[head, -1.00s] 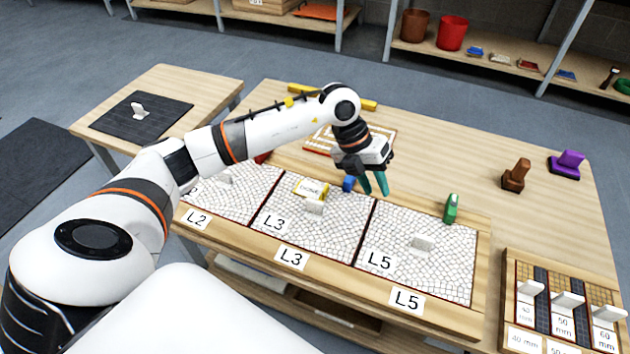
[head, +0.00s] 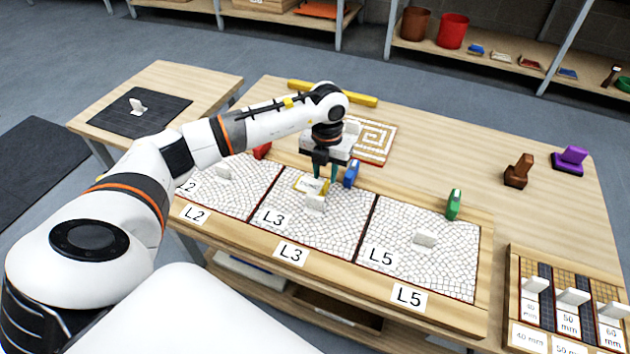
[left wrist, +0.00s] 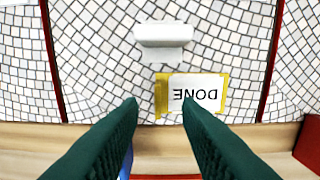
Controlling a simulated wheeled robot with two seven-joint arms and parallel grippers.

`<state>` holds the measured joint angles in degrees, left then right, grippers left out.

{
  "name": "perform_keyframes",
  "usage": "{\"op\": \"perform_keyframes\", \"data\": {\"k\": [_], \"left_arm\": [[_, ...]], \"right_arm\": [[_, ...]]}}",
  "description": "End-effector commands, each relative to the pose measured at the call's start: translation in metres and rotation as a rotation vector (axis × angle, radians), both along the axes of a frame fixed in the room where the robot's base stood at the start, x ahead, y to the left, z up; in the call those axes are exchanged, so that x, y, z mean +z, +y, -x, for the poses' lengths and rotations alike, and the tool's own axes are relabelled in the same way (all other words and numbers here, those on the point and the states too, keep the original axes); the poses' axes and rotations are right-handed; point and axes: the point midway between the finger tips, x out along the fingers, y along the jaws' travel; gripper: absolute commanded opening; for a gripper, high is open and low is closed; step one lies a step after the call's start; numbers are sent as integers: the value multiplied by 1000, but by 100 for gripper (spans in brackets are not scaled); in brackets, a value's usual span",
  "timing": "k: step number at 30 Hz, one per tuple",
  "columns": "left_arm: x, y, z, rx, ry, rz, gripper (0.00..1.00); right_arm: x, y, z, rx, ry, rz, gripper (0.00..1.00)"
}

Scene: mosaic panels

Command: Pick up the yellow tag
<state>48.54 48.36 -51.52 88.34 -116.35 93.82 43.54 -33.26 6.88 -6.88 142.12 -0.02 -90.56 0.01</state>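The yellow tag (head: 304,185), with a white label reading DONE, lies on the L3 mosaic panel (head: 334,230) near its back edge. In the left wrist view the tag (left wrist: 222,92) is upside down, just beyond my fingertips and mostly to the right. My left gripper (head: 325,178) points down over the back of that panel, close to the tag. Its two green fingers (left wrist: 160,103) are apart with nothing between them. My right gripper is not in view.
A white handled block (head: 316,204) stands on L3 in front of the tag. A blue stamp-like object (head: 351,174) is close right of the fingers, a red one (head: 262,151) to the left. A green one (head: 454,204) stands behind L5. Bare tabletop lies behind it.

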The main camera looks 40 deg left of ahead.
Motion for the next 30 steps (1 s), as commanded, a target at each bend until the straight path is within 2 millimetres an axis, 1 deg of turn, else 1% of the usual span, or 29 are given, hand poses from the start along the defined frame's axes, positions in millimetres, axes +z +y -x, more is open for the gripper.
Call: {"op": "perform_keyframes", "data": {"k": [1,3,7,13,14,19,20,30], "left_arm": [[-12,-2,0,-1,3,1,31],[-23,-2,-1,-1,4,1,31],[-36,-1,-1,-1,1,0,31],[-36,-1,-1,-1,0,0,31],[-36,-1,-1,-1,0,0,29],[-36,-1,-1,-1,0,1,1],[-36,-1,-1,-1,0,1,0],[-36,-1,-1,-1,0,1,0]], "right_arm": [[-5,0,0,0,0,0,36],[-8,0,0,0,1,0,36],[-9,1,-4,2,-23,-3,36],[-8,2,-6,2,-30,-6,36],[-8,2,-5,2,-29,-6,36],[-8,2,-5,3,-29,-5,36],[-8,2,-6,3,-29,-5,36],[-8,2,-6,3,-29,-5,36]]}}
